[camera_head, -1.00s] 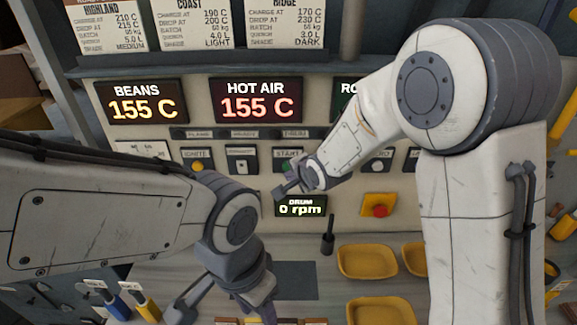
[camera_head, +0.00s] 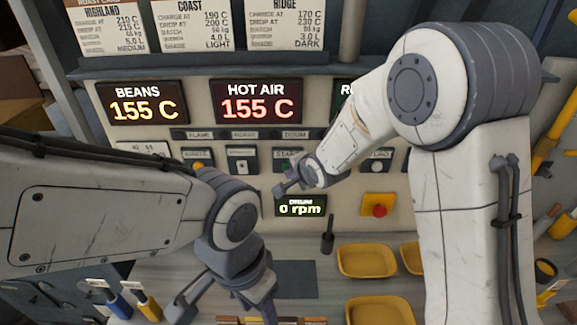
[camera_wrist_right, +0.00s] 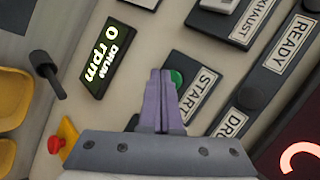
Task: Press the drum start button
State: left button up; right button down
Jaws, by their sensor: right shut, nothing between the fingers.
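The green start button (camera_wrist_right: 176,77) sits on a dark plate labelled START (camera_wrist_right: 203,88) in the right wrist view, partly hidden behind my fingers. In the head view the START plate (camera_head: 286,154) shows, with its button largely covered by my right gripper. My right gripper (camera_head: 279,191) is shut and empty. Its fingertips (camera_wrist_right: 160,73) appear right beside the button; I cannot tell whether they touch it. The drum display (camera_head: 301,207) reads 0 rpm. My left gripper (camera_head: 222,309) is open and empty, low over the bench.
A red stop button on a yellow plate (camera_head: 378,206) is to the right of the drum display. A dark lever (camera_head: 328,236) stands below it. Yellow trays (camera_head: 367,261) lie on the bench. Temperature displays (camera_head: 256,101) are above.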

jog(key=shift+w+p, duration=0.4)
jog(key=shift+w, duration=0.1)
dwell(0.3)
jog(key=shift+s, duration=0.2)
jog(key=shift+s+b, duration=0.4)
jog(key=shift+s, duration=0.35)
jog(key=shift+s+b, duration=1.1)
jog(key=shift+s, duration=1.9)
jog(key=shift+s, duration=0.1)
